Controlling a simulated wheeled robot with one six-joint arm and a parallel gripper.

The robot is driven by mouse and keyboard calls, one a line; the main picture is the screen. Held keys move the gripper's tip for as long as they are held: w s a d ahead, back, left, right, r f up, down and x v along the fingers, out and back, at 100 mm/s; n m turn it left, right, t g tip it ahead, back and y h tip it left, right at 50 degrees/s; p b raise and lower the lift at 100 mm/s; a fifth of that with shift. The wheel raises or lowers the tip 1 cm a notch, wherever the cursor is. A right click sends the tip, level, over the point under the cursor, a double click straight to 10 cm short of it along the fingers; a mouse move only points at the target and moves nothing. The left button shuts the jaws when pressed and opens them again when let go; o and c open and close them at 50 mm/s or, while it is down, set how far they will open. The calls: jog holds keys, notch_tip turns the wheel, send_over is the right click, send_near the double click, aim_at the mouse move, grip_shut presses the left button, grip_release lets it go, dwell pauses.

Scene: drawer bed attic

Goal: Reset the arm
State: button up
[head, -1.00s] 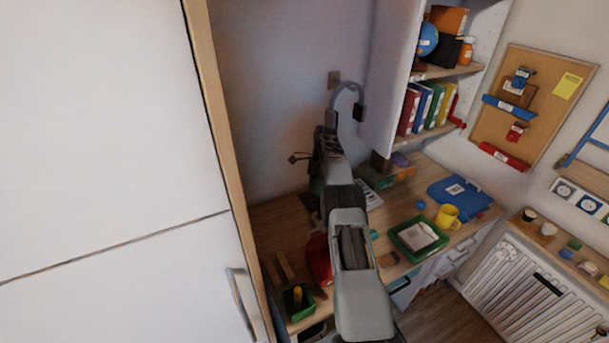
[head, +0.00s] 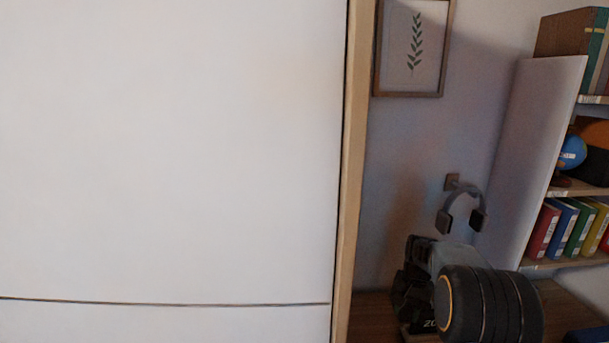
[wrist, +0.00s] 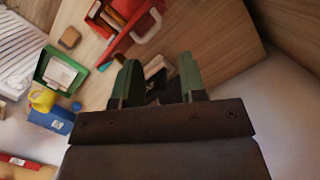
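My gripper (wrist: 158,70) shows in the wrist view with its two green fingers spread apart. I see nothing held between them; some dark and light shapes show in the gap, too unclear to name. The gripper is above the wooden desk (wrist: 102,92), clear of the items on it. In the head view my arm is folded up at the lower right, in front of the wall, and its links hide the gripper's fingers.
A white cabinet front (head: 165,150) fills the left. Headphones (head: 462,205) hang on the wall behind my arm. A bookshelf (head: 560,190) stands at right. The desk holds a red box (wrist: 112,42), green tray (wrist: 43,66), yellow mug (wrist: 42,99) and blue binder (wrist: 55,121).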

jog(key=s+a+r+n+t, duration=0.3)
jog(key=s+a+r, duration=0.2)
jog(key=s, duration=0.5)
jog(key=s+a+r+n+t+h+b, duration=0.1)
jog(key=s+a+r+n+t, duration=0.2)
jog(key=s+a+r, duration=0.3)
jog(key=s, duration=0.5)
jog(key=shift+t, duration=0.3)
jog(key=shift+s, duration=0.1)
